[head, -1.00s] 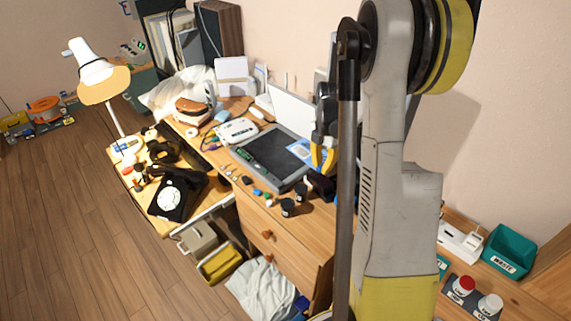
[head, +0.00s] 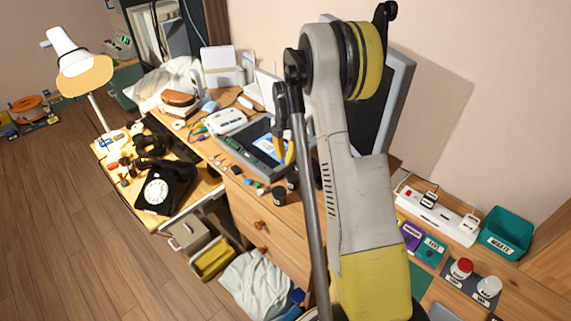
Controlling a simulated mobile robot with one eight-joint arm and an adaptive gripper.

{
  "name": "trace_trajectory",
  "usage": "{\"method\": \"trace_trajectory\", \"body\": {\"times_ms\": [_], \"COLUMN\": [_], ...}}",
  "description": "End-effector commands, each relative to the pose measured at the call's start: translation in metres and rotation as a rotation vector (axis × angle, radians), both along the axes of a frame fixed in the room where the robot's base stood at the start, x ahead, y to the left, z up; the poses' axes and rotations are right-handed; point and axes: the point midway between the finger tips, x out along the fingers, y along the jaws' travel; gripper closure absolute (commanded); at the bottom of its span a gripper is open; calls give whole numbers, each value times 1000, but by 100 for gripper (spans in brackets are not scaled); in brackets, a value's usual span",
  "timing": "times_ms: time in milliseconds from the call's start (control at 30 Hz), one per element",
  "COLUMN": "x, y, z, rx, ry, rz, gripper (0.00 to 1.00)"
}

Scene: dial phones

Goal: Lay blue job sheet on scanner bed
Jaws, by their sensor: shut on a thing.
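The blue job sheet (head: 267,146), pale blue with white parts, is over the right part of the scanner's dark bed. I cannot tell whether it touches the glass. The scanner (head: 235,147) is a grey flat frame on the desk, with its white lid (head: 267,84) raised at the back. My gripper (head: 284,153), with yellow fingers, is at the sheet's right edge and shut on it.
A white device (head: 223,121) stands left of the scanner. Small coloured items and a dark cup (head: 279,196) sit along the desk's front edge. A black dial phone (head: 165,188) is on the lower desk at left. A monitor (head: 392,105) stands behind my arm.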

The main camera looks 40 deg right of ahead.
Motion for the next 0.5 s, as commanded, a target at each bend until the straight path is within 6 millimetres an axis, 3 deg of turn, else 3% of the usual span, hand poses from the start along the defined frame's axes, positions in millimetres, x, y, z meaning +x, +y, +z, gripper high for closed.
{"method": "trace_trajectory", "body": {"times_ms": [100, 467, 500], "x": [0, 0, 0], "y": [0, 0, 0], "z": [-21, -24, -24], "rx": [0, 0, 0], "ry": [0, 0, 0], "rz": [0, 0, 0], "gripper": [100, 100, 81]}}
